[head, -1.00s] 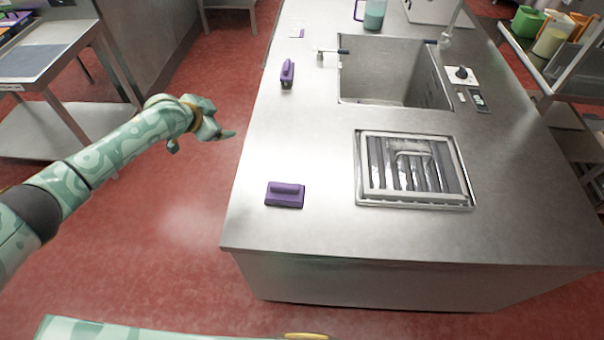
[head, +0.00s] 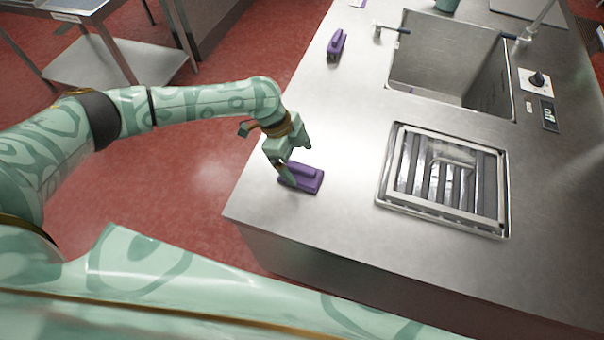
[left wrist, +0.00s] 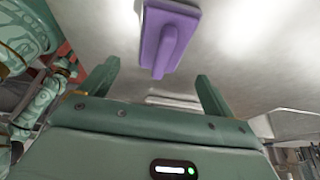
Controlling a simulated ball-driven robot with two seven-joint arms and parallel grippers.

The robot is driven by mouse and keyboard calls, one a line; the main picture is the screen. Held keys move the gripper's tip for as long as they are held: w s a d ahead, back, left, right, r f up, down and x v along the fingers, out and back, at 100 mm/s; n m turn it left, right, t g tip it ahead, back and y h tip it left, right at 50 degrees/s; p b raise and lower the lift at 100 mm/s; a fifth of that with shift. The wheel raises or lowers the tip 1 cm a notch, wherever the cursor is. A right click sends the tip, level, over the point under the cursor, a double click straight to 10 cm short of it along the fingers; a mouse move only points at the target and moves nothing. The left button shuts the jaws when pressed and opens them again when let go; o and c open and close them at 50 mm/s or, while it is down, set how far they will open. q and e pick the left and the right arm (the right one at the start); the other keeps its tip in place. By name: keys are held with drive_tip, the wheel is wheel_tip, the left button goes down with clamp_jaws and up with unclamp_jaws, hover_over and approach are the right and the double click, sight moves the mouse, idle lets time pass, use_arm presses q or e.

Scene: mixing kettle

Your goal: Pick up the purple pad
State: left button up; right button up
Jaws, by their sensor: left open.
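A purple pad (head: 308,180) with a raised handle lies near the left front corner of the steel counter. In the left wrist view the pad (left wrist: 170,36) is beyond the fingertips, its handle pointing toward the gap between them. My left gripper (head: 297,160) is open, over the left part of the pad in the head view and hiding some of it. In the left wrist view its fingers (left wrist: 158,85) stand apart with nothing between them. A second purple pad (head: 336,44) stands farther back on the counter. My right gripper is not in view.
The steel counter (head: 340,120) has clear room around the near pad. A framed grate (head: 446,178) is set into it to the right, and a sink (head: 445,60) lies behind. A metal cart (head: 110,60) stands at the back left.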

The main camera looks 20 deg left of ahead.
sight(301, 167)
use_arm(q)
drive_tip(key=shift+f, duration=0.35)
drive_tip(key=b+x, duration=0.1)
drive_tip(key=x, duration=0.3)
drive_tip(key=shift+d+f, duration=0.1)
drive_tip(key=shift+f, duration=0.45)
drive_tip(key=c, duration=0.9)
drive_tip(key=shift+c, duration=0.9)
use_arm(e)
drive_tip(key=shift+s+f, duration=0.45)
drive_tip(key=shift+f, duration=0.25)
